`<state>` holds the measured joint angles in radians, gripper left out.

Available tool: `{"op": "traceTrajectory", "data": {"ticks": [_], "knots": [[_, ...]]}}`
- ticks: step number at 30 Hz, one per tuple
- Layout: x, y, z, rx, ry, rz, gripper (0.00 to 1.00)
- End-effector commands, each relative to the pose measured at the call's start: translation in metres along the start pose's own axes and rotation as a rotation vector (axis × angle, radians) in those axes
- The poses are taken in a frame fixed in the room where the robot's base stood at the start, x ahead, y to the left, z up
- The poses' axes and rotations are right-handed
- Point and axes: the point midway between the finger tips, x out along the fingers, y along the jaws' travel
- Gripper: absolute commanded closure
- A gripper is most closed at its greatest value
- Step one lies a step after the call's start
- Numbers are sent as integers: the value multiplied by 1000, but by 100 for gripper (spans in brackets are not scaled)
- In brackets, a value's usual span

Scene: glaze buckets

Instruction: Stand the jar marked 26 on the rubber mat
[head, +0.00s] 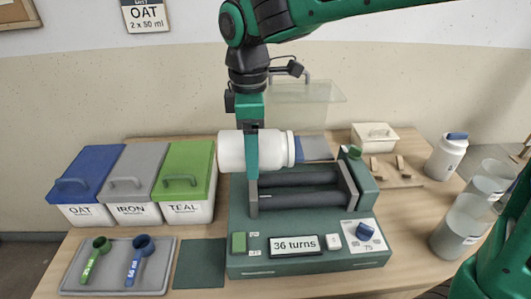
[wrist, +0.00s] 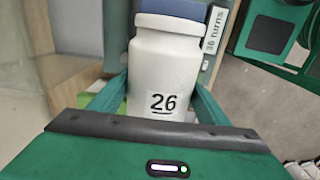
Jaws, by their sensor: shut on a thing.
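The jar marked 26 (head: 232,152) is white and lies on its side in my gripper (head: 251,168), above the roller machine. In the wrist view the jar (wrist: 165,65) shows its number 26 and a blue lid. A flat dark green mat (head: 200,264), which looks like the rubber mat, lies bare on the table, left of the machine.
The green roller machine (head: 310,259) reads 36 turns. Left are bins marked OAT (head: 86,213), IRON (head: 136,212) and TEAL (head: 187,211). A tray (head: 115,277) with two scoops lies left of the mat. Right stand another white jar (head: 444,160) and clear containers (head: 462,228).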

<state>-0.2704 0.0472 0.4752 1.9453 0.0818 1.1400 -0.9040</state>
Motion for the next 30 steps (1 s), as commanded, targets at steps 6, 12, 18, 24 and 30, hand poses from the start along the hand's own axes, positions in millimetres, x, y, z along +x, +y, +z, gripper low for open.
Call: {"op": "traceTrajectory", "data": {"ticks": [6, 12, 18, 24, 30], "knots": [[-11, -1, -8, -1, 3, 3, 66], [-20, -2, -9, 0, 2, 3, 66], [-28, -2, -8, 0, 2, 2, 66], [-36, -2, -8, 0, 2, 2, 66], [-45, -1, -9, 0, 2, 3, 66]]}}
